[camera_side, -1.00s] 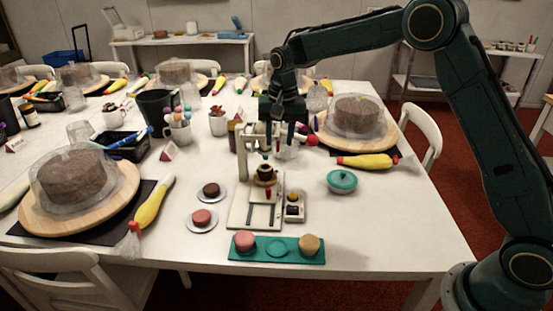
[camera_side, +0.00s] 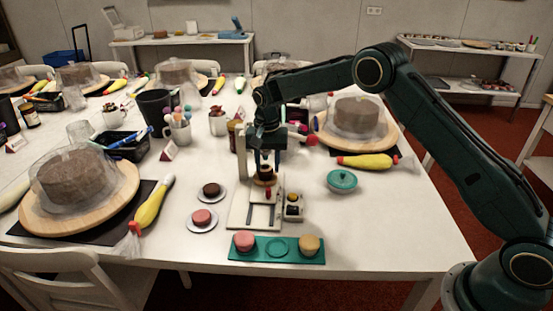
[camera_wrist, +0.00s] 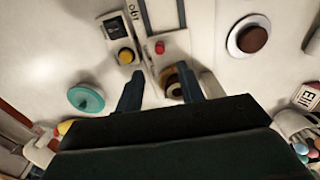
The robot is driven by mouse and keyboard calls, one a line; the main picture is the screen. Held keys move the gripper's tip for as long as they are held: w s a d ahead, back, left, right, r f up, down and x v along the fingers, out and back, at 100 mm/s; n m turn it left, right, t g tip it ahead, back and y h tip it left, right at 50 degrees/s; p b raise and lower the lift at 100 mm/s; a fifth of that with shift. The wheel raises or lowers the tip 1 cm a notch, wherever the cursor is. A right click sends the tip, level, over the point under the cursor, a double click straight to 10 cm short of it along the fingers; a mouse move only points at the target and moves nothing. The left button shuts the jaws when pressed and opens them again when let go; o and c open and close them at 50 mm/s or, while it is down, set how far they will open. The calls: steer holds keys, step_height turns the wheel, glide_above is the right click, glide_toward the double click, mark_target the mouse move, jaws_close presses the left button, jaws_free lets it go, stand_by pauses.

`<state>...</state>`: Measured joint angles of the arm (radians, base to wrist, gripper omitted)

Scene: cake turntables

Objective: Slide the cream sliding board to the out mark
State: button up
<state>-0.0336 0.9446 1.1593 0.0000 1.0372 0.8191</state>
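The cream sliding board (camera_side: 261,191) sits at the back end of a pale two-slotted base (camera_side: 238,214), below a small upright stand. A red knob (camera_wrist: 160,47) shows on the board, with a round dark-topped piece (camera_wrist: 175,84) behind it. An "OUT" label (camera_wrist: 133,14) shows in the wrist view beside the far, front part of the slots. My gripper (camera_side: 267,170) is low over the board, pointing down.
A small box with a yellow button (camera_side: 293,208) stands right of the base. A teal tray (camera_side: 277,259) with two macarons lies in front. Two small plates (camera_side: 202,219) with round sweets are at left, a teal lidded pot (camera_side: 342,181) at right. A domed cake (camera_side: 356,117) stands behind.

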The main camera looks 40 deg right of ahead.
mark_target(268, 189)
steer(key=shift+f, duration=4.55)
steer(key=shift+c, duration=0.5)
steer(key=c, duration=0.7)
steer(key=shift+s+a, duration=0.1)
steer(key=shift+s+a+r, duration=0.1)
steer(key=shift+s+a, duration=3.3)
steer(key=shift+a, duration=0.1)
steer(key=shift+s+a, duration=0.1)
steer(key=shift+s, duration=0.05)
steer(key=o, duration=0.7)
steer(key=shift+o, duration=0.5)
